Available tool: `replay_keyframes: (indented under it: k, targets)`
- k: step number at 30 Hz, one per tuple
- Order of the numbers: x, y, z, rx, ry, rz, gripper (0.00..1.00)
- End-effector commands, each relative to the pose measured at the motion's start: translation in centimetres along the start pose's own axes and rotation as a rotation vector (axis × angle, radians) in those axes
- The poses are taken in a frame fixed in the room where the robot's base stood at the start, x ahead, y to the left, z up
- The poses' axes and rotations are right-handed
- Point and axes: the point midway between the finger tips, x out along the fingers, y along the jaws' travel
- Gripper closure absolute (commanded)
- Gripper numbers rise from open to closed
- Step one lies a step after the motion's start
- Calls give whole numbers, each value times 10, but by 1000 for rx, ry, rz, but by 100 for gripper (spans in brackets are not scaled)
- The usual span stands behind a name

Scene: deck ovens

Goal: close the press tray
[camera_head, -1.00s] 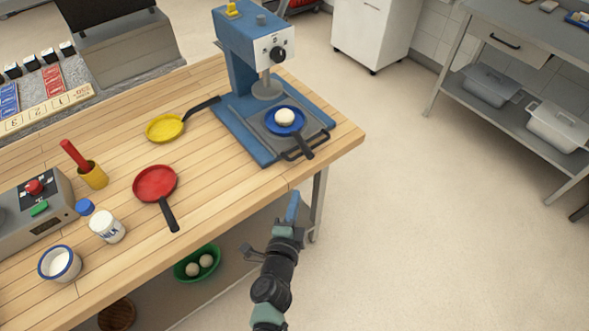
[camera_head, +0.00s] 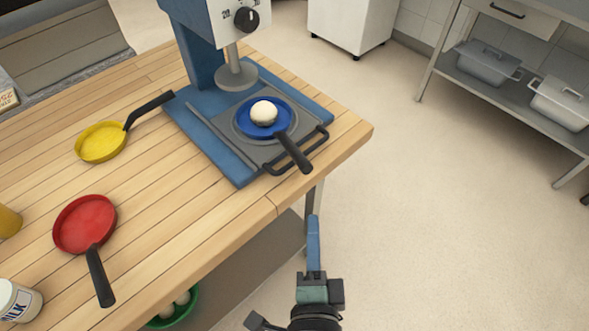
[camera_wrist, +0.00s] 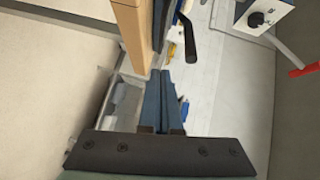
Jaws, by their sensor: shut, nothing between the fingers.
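The blue press (camera_head: 208,75) stands at the right end of the wooden table. Its grey press tray (camera_head: 236,124) is out toward the front, with a black bar handle (camera_head: 296,152) at its front edge. A blue pan (camera_head: 283,119) with a black handle sits on the tray and holds a pale dough ball (camera_head: 264,113). The press's round plunger (camera_head: 237,75) is behind the ball. My gripper (camera_head: 313,222) is shut and empty, beyond the table's front edge and below the tray handle, apart from it. In the wrist view its blue fingers (camera_wrist: 165,88) point toward the table edge.
A yellow pan (camera_head: 100,142) and a red pan (camera_head: 84,224) lie on the wooden table (camera_head: 180,205) left of the press. A green bowl (camera_head: 180,312) is below the table. Floor to the right is clear, with a shelf unit (camera_head: 495,85) farther back.

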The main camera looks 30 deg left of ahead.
Motion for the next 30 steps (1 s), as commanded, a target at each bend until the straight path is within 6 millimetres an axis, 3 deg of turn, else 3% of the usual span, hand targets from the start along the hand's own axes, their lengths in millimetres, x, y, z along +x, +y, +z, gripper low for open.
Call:
replay_keyframes:
  k: [5, 20, 24, 30]
  targets:
    - [18, -4, -1, 1, 1, -3, 100]
    - [103, -4, 0, 1, 0, -4, 100]
    - [116, -5, 17, 1, 0, -1, 100]
    - [125, -2, 26, 1, 1, -1, 100]
